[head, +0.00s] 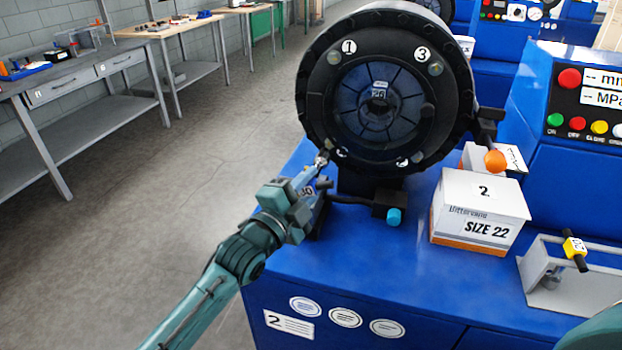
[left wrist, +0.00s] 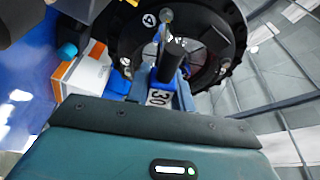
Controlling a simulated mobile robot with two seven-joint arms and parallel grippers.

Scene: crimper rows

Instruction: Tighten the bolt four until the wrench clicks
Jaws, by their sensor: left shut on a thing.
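The round black crimper head (head: 310,95) faces me, with bolts around its face. My left gripper (head: 303,196) is below the lower-left rim, shut on a blue wrench with a dark handle. In the left wrist view the wrench (left wrist: 170,70) carries a 30 tag and points toward the crimper face. The wrench's tip (head: 322,160) is near the lower-left bolt (head: 342,153); I cannot tell whether they touch. My right gripper is out of view.
A SIZE 22 box (head: 478,212) stands right of the crimper on the blue base (head: 390,275). A grey holder (head: 545,275) with a yellow-tagged tool is at far right. A blue-capped part (head: 394,216) sticks out below the head. The floor at left is clear.

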